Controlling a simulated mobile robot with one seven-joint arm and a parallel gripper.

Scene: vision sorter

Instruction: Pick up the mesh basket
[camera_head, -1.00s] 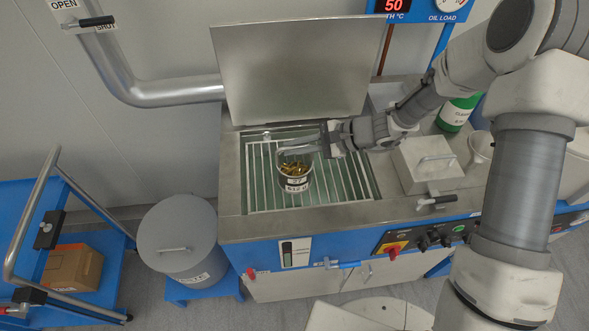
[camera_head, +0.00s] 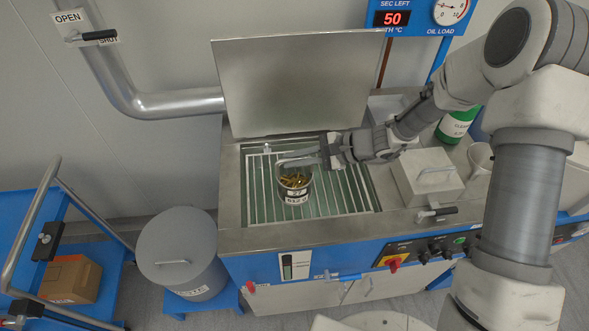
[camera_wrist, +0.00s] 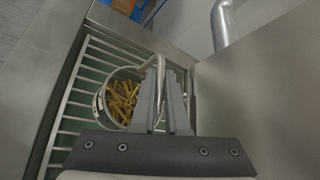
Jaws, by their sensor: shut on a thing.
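The mesh basket (camera_head: 297,196) is a small round container with a label on its front and brass-coloured parts inside. It is upright over the slatted opening of the steel machine, and I cannot tell whether it touches the bars. My gripper (camera_head: 308,158) reaches in from the right, above the basket. It is shut on the basket's handle. The fingers hide part of the basket's right side.
A raised steel lid (camera_head: 295,88) stands behind the opening. A smaller handled lid (camera_head: 427,180) is at its right, with a green bottle (camera_head: 455,124) behind. A lidded grey bin (camera_head: 176,245) and a blue cart (camera_head: 30,215) are at the left.

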